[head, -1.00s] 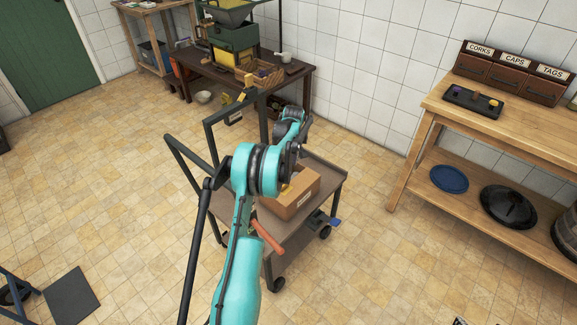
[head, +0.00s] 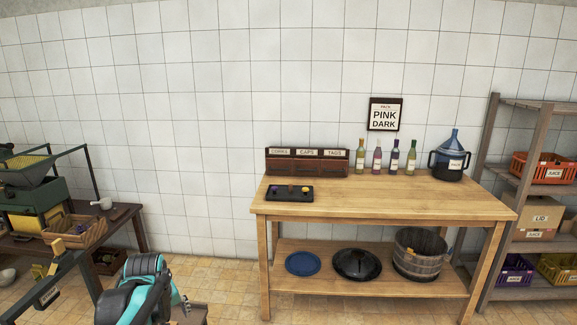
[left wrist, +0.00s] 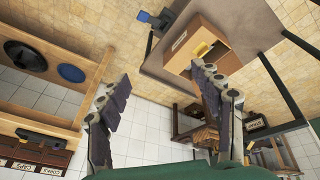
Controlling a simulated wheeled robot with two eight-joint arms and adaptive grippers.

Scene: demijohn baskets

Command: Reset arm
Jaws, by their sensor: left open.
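Beyond the fingers, a cardboard box (left wrist: 195,42) sits on the brown cart (left wrist: 245,25). My right gripper is in neither current view.
A wooden bench (head: 385,204) stands against the tiled wall with several bottles, a blue demijohn (head: 450,157) and a dark tray (head: 289,193). A shelf rack (head: 497,190) is at right. A dark table (head: 125,220) with a green machine (head: 30,205) is at left.

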